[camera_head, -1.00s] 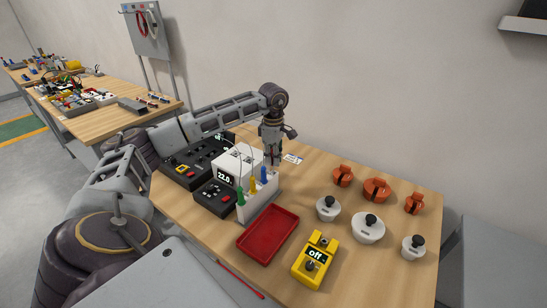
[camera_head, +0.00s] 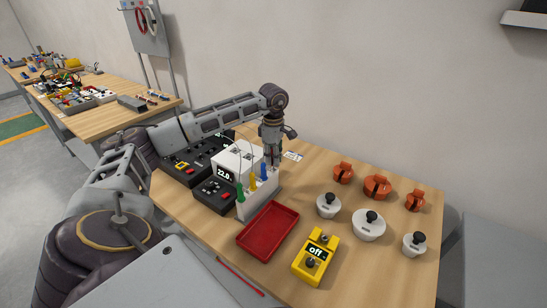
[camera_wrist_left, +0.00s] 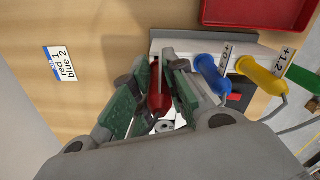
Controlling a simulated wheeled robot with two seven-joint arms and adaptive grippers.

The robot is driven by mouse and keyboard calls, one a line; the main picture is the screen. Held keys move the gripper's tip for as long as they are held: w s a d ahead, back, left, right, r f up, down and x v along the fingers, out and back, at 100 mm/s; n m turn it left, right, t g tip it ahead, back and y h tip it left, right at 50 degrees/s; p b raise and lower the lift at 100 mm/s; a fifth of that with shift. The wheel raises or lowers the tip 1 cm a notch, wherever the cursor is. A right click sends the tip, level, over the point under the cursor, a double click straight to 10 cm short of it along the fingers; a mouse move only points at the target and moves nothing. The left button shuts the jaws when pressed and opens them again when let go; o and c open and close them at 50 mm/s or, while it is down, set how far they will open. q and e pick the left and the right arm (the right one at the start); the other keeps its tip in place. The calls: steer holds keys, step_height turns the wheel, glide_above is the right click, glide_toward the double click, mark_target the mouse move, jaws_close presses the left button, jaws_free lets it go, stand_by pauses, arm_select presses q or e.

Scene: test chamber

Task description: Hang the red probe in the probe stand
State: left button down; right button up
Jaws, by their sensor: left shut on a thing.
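My left gripper (camera_head: 271,160) points down at the far right end of the pale probe stand (camera_head: 262,202). In the left wrist view the gripper (camera_wrist_left: 155,85) is shut on the red probe (camera_wrist_left: 158,98), with green-padded fingers on both sides of it. The red probe is at the end of the stand, beside the blue probe (camera_wrist_left: 213,73). Its tip is hidden, and I cannot tell whether it rests in the stand. The blue, yellow (camera_head: 252,184) and green (camera_head: 239,191) probes hang in a row in the stand. My right gripper is out of view.
A white meter (camera_head: 235,163) and black boxes (camera_head: 213,195) stand left of the stand. A red tray (camera_head: 268,230), a yellow device reading "off" (camera_head: 315,258), white weights (camera_head: 369,226) and orange pieces (camera_head: 376,187) lie to the right. A label card (camera_head: 293,156) lies behind.

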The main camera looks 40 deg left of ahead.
arm_select(q)
steer(key=shift+f+b, duration=0.3)
steer(key=shift+f, duration=0.3)
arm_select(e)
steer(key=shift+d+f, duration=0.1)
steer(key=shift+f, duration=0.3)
arm_select(q)
steer(key=shift+f, duration=0.45)
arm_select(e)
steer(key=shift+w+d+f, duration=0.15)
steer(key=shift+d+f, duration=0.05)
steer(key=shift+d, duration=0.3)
arm_select(q)
steer(key=shift+f+b, duration=0.3)
steer(key=shift+b, duration=0.15)
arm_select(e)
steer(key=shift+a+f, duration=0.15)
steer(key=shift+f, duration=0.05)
arm_select(q)
steer(key=c, duration=1.5)
jaws_free()
steer(key=shift+o, duration=0.7)
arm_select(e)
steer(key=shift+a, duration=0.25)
arm_select(q)
steer(key=shift+r, duration=0.9)
step_height(320, 180, up, 10)
steer(key=shift+r, duration=0.15)
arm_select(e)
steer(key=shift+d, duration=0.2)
